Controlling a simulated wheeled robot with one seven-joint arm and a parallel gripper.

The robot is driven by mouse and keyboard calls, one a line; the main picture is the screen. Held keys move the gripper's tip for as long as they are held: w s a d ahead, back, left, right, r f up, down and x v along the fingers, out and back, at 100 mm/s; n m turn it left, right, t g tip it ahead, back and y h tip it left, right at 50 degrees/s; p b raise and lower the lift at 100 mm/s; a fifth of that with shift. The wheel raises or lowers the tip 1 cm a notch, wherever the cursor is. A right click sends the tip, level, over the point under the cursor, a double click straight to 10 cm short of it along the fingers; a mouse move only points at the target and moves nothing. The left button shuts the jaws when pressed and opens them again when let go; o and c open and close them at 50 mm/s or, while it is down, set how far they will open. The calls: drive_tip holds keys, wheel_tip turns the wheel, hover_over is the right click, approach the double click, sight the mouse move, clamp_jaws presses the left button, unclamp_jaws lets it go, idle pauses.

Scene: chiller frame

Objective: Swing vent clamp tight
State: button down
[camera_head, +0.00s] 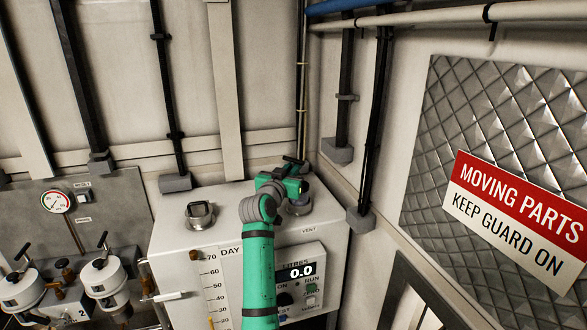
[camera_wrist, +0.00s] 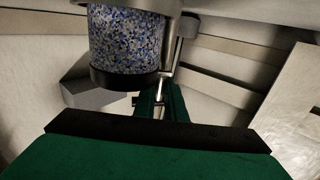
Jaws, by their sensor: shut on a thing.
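The vent (camera_head: 300,207) is a short round fitting with a grey collar on the right of the white tank's top, above the printed word VENT. My gripper (camera_head: 292,187) is at the vent, and my green arm partly hides it. In the wrist view a blue-and-white speckled cylinder (camera_wrist: 130,42) with a dark lower band stands just beyond my fingers. My green fingers (camera_wrist: 160,102) are shut on a thin metal rod (camera_wrist: 172,60) beside that cylinder, which looks like the vent clamp's handle. The rod's far end and how tight the clamp sits cannot be made out.
The white tank (camera_head: 180,240) also carries a square metal cap (camera_head: 199,214) on its left. A display panel (camera_head: 300,270) on its front reads 0.0. A wall corner with dark pipes (camera_head: 371,130) stands close behind and right. A guard sign (camera_head: 515,220) hangs at right.

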drive_tip(key=shift+a+m+h, duration=0.1)
drive_tip(key=shift+m+h, duration=0.2)
drive_tip(key=shift+h, duration=0.2)
drive_tip(key=m+g+h, duration=0.2)
drive_tip(key=h, duration=0.1)
drive_tip(key=shift+m+h, duration=0.4)
drive_tip(key=shift+m+g+h, duration=1.5)
drive_tip(key=shift+g+h, duration=0.2)
drive_tip(key=shift+g, duration=0.1)
drive_tip(key=shift+m+g+h, duration=0.6)
drive_tip(key=shift+m+g, duration=0.1)
drive_tip(key=shift+g, duration=0.2)
drive_tip(key=c, duration=1.8)
unclamp_jaws()
drive_tip(key=shift+s, duration=0.1)
